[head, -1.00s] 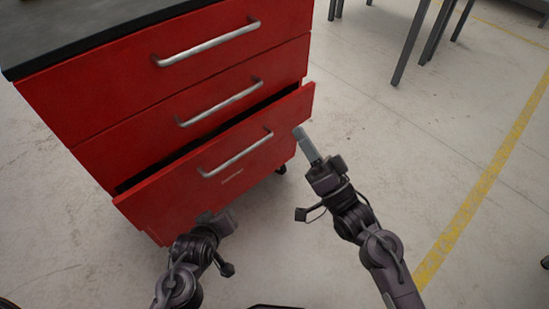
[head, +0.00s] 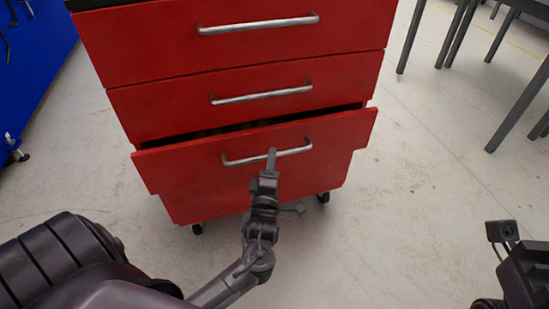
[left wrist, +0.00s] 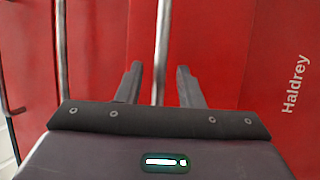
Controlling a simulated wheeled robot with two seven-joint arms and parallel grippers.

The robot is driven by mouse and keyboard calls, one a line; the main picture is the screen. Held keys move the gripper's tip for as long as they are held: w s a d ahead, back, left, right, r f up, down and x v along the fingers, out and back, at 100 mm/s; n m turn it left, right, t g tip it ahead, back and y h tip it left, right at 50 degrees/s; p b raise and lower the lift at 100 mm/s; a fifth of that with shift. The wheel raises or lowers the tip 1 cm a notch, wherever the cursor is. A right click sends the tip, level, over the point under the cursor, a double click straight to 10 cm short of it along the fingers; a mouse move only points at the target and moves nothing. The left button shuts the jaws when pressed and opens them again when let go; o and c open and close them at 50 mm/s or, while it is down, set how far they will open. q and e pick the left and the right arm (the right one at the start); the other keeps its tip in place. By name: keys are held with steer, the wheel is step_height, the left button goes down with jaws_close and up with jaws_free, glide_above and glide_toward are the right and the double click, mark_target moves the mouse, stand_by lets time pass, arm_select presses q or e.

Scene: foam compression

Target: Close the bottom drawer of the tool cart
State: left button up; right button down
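The red tool cart has a bottom drawer (head: 210,174) that stands partly open, with a dark gap along its top edge. Its silver bar handle (head: 236,162) runs across the front. My left gripper (head: 271,158) is in front of this drawer at the handle. In the left wrist view its two fingers (left wrist: 160,84) are apart, with the handle (left wrist: 162,40) running between them; I cannot tell if they touch it. My right arm shows at the right edge of the head view, but its fingers are out of frame.
The middle drawer (head: 160,111) and top drawer (head: 150,48) are shut. The cart stands on casters (head: 323,197). A blue cabinet (head: 35,50) is at the far left. Dark table legs (head: 520,105) stand at the back right. The floor (head: 410,170) right of the cart is clear.

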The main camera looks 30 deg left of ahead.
arm_select(q)
steer(key=shift+x, duration=1.2)
steer(key=shift+d, duration=0.1)
steer(key=shift+c, duration=0.2)
jaws_close()
